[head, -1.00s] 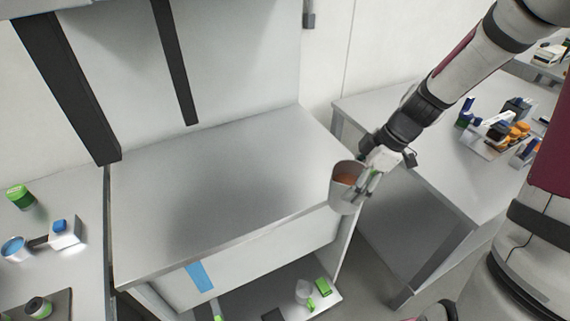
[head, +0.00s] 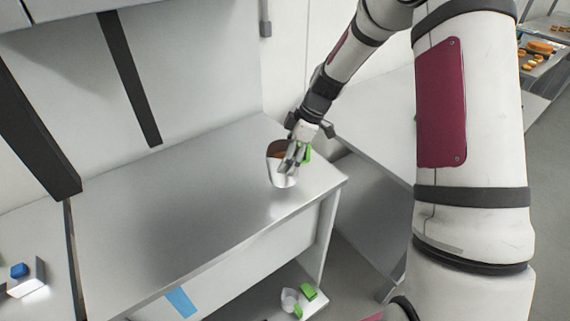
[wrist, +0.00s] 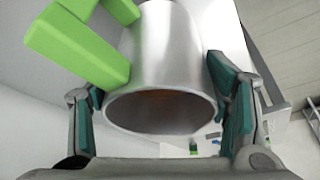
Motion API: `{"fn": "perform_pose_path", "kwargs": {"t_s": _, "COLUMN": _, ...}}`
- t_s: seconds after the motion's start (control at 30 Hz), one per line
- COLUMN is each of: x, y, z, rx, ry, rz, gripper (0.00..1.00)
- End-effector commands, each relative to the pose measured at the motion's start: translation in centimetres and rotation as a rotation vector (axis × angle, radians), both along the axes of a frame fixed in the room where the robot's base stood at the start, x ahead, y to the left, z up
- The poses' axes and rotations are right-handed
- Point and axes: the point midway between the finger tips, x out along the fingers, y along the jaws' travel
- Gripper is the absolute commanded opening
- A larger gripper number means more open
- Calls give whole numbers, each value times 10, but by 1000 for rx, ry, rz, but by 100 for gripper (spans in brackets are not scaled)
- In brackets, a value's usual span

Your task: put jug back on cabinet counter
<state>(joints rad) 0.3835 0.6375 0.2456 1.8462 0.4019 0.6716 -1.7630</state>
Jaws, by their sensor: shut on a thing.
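The jug (head: 283,178) is a metallic cup-shaped vessel with a brownish inside and a bright green handle (wrist: 78,48). My gripper (head: 295,152) is shut on the jug, with a finger on each side of its body in the wrist view (wrist: 160,100). The jug is over the right part of the cabinet counter (head: 170,205), a bare grey metal top. I cannot tell whether its base touches the counter. In the wrist view the jug's open mouth faces the camera.
The counter is otherwise clear. A lower shelf (head: 262,306) holds a white cup (head: 289,300) and green pieces (head: 307,291). A blue item (head: 19,270) lies on the left table. Another table (head: 385,120) stands behind my arm at right. Dark posts (head: 128,80) rise behind the counter.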

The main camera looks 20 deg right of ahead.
Motion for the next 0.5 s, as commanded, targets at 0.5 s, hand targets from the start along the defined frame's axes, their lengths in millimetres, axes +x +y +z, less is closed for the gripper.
{"fn": "perform_pose_path", "kwargs": {"t_s": 0.5, "x": 10, "y": 3, "z": -36, "rx": -1, "ry": -2, "rz": 0, "gripper": 8}}
